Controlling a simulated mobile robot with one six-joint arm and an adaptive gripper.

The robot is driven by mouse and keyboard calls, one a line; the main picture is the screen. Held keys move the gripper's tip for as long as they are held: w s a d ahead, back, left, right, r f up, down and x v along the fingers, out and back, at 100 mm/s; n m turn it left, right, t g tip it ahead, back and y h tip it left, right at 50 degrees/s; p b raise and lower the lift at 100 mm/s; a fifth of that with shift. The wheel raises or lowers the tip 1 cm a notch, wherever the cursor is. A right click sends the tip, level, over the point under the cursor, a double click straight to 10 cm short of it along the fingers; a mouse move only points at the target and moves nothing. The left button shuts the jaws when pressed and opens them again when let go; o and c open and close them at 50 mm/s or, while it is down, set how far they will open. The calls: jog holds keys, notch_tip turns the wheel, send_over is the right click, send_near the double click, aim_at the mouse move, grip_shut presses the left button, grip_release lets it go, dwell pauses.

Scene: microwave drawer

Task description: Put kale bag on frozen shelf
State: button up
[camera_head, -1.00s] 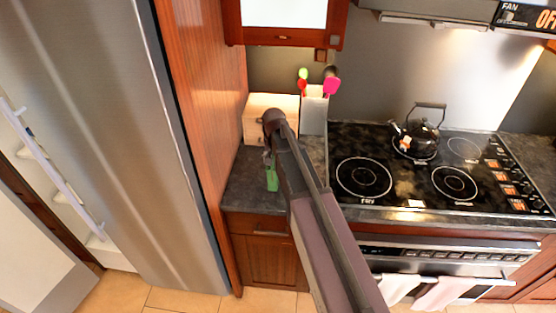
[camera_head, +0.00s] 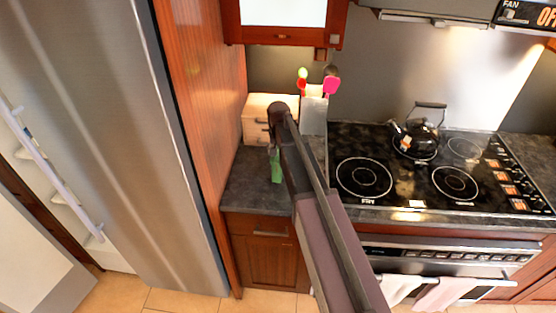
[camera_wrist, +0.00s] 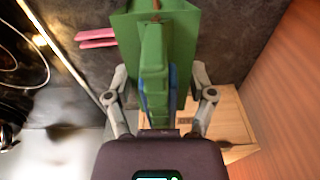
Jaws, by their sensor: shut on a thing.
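The kale bag is a green package (camera_wrist: 153,60) in the wrist view, between the two fingers of my gripper (camera_wrist: 157,95). My gripper is shut on it. In the head view a green part of the bag (camera_head: 276,166) shows over the counter beside my arm, and most of my gripper is hidden behind the arm. The fridge-freezer is a tall steel unit (camera_head: 160,160) at the left. Its door stands open at the far left, with a long pale handle (camera_head: 55,175). I cannot make out the frozen shelf clearly.
A dark counter (camera_head: 245,187) holds a wooden box (camera_head: 257,113) and a utensil holder (camera_head: 314,113). The stove (camera_head: 400,185) with a black kettle (camera_head: 420,133) is at the right. A wooden panel (camera_head: 203,90) separates the counter from the fridge.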

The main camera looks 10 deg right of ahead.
jog(key=shift+a+f+b, duration=0.1)
jog(key=shift+f+b, duration=1.1)
jog(key=shift+f, duration=0.3)
jog(key=shift+f, duration=0.15)
jog(key=o, duration=1.3)
jog(key=shift+c, duration=0.2)
jog(key=shift+r, duration=0.3)
jog(key=r+p, duration=0.7)
jog(key=p, duration=0.1)
jog(key=s+r+p, duration=0.1)
jog(key=r+p, duration=0.3)
jog(key=shift+s+r, duration=0.1)
jog(key=shift+r, duration=0.25)
jog(key=s+n+g, duration=0.1)
jog(key=s+n, duration=0.2)
jog(key=s, duration=2.1)
jog(key=shift+a+n, duration=0.3)
jog(key=shift+n, duration=0.1)
jog(key=shift+w, duration=0.1)
